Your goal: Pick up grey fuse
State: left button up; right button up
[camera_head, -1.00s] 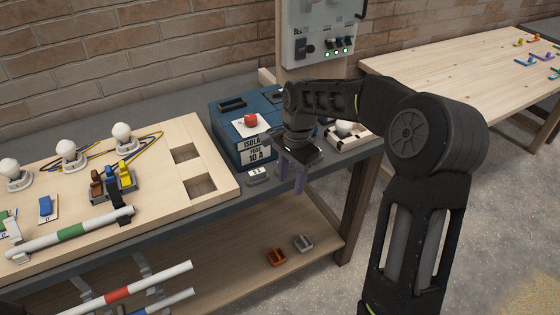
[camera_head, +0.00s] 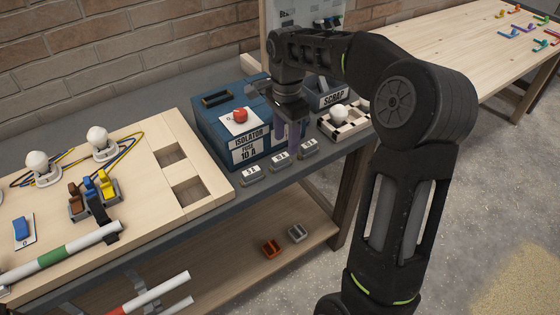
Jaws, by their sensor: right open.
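Several small grey blocks with pale labels lie in a row along the bench's front edge: a left one (camera_head: 250,174), a middle one (camera_head: 280,161) and a right one (camera_head: 308,148). Another grey block (camera_head: 297,233) lies on the lower shelf beside an orange one (camera_head: 270,249). I cannot tell which of these is the task's grey fuse. My right gripper (camera_head: 288,133) points down, open and apparently empty, with its purple fingers just behind and above the middle block in the picture. My left gripper is not in view.
A blue isolator box (camera_head: 215,135) with a red button stands left of my gripper. A scrap box (camera_head: 328,96) and a tray with a white bulb (camera_head: 355,124) stand to the right. A wooden board (camera_head: 135,205) with bulbs fills the bench's left side.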

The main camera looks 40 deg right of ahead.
aim_at(286, 154)
jog(key=shift+f, duration=0.55)
jog(key=shift+f+p, duration=0.65)
jog(key=shift+f, duration=1.95)
jog(key=shift+c, duration=0.3)
grip_shut()
notch_tip(286, 154, up, 10)
jog(key=shift+r+b, duration=0.1)
jog(key=shift+b, duration=0.45)
jog(key=shift+f, duration=0.2)
